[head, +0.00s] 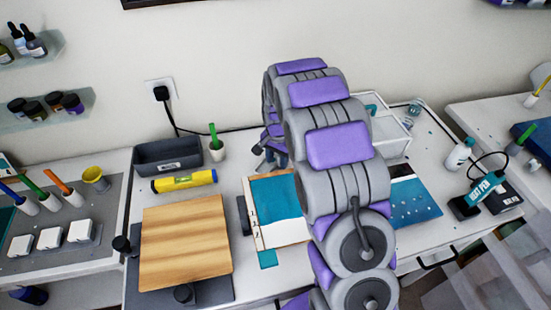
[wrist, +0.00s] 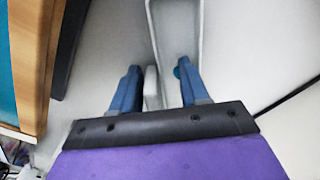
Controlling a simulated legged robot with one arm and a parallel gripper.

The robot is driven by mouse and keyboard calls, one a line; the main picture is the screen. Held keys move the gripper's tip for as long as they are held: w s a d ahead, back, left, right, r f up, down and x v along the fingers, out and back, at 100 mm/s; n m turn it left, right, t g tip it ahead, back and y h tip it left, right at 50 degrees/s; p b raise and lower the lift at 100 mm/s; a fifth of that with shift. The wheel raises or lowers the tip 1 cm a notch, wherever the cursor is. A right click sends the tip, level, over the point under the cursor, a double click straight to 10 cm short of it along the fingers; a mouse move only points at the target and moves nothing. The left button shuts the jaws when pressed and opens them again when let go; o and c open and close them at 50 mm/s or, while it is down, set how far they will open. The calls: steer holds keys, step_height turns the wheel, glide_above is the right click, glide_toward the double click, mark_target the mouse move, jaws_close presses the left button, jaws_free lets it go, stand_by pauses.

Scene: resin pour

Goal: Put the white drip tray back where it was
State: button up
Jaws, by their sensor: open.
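A white, narrow, raised-rim thing that looks like the drip tray (wrist: 174,28) shows in the wrist view, running from the top edge down between my fingers. My gripper (wrist: 158,82) is open, with one blue finger on each side of the tray's near end. I cannot tell whether either finger touches it. A small white piece (wrist: 152,88) stands close to the left finger, and a bit of teal shows at the right finger. In the head view my gripper (head: 271,152) is partly hidden behind my arm near the wall side of the bench, and I cannot make out the tray there.
A wood-edged teal panel (head: 277,205) lies left of my arm, near a wooden board (head: 186,240). A grey bin (head: 168,155), a yellow level (head: 184,181) and a white cup (head: 216,152) stand at the back left. A clear-sided white box (head: 392,140) is right of my arm.

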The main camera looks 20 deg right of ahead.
steer(key=shift+d+r, duration=0.3)
steer(key=shift+d, duration=0.35)
steer(key=r+p, duration=0.1)
steer(key=r, duration=0.2)
steer(key=r+p, duration=0.1)
steer(key=r, duration=0.3)
steer(key=r+p, duration=0.1)
steer(key=r, duration=0.3)
steer(key=shift+a, duration=0.4)
steer(key=s+r+n+g, duration=0.15)
steer(key=s+r, duration=0.35)
steer(key=s, duration=0.6)
steer(key=s+r+n+t, duration=0.1)
steer(key=s+r+n, duration=0.25)
steer(key=s, duration=0.65)
steer(key=s+a+n+g, duration=0.1)
steer(key=s+n, duration=0.3)
steer(key=s, duration=1.5)
steer(key=shift+s+a, duration=0.25)
steer(key=shift+s, duration=0.05)
steer(key=shift+f, duration=0.1)
